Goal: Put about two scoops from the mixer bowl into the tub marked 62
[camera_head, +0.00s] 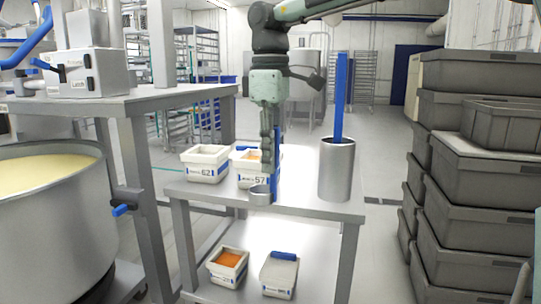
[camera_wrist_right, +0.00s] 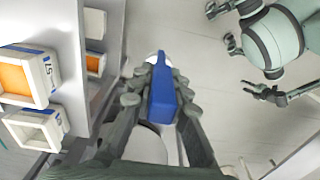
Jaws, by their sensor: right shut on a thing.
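My right gripper (camera_head: 268,150) is shut on the blue handle (camera_wrist_right: 162,98) of a scoop, which hangs upright. Its metal cup (camera_head: 260,197) is low over the small metal table, in front of the tub marked 57; I cannot tell whether it touches or holds anything. The white tub marked 62 (camera_head: 204,174) stands left of tub 57 (camera_head: 244,179); its inside looks pale, with no orange filling visible. The mixer bowl (camera_head: 50,225) at the left holds pale yellow mass. My left gripper (camera_wrist_right: 223,28) shows only in the right wrist view, its fingers apart and empty.
A tall metal canister (camera_head: 337,170) with a blue upright handle stands on the table's right. Tubs with orange filling (camera_head: 227,273) and with a blue-edged lid (camera_head: 279,276) sit on the lower shelf. Grey crates (camera_head: 470,190) are stacked right. A higher bench (camera_head: 130,103) stands behind the bowl.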

